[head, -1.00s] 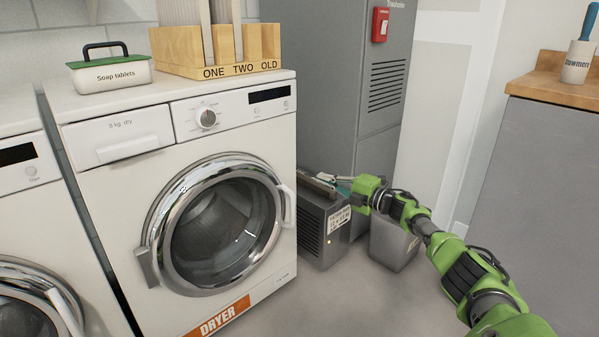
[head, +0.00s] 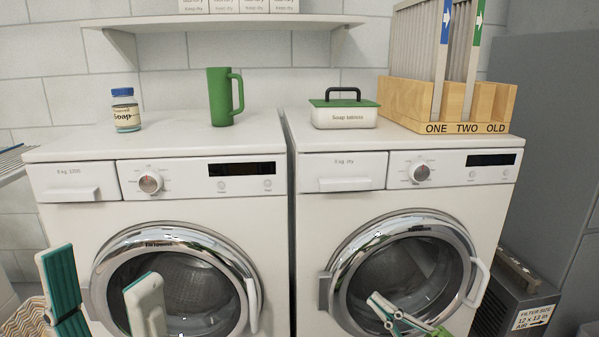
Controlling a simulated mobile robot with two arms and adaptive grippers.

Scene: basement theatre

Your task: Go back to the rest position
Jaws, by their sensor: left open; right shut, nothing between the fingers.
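My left gripper (head: 103,300) is at the lower left, in front of the left washing machine (head: 70,213). Its two fingers stand wide apart with nothing between them. My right gripper (head: 384,312) is at the bottom, in front of the round door of the dryer (head: 311,240). Its fingers are shut and hold nothing. Both machine doors look closed.
A soap jar (head: 125,110) and a green jug (head: 221,97) stand on the washer. A soap tablets box (head: 343,114) and a wooden filter rack (head: 400,105) stand on the dryer. A dark grey unit (head: 507,292) is on the floor at right. A shelf (head: 230,20) is above.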

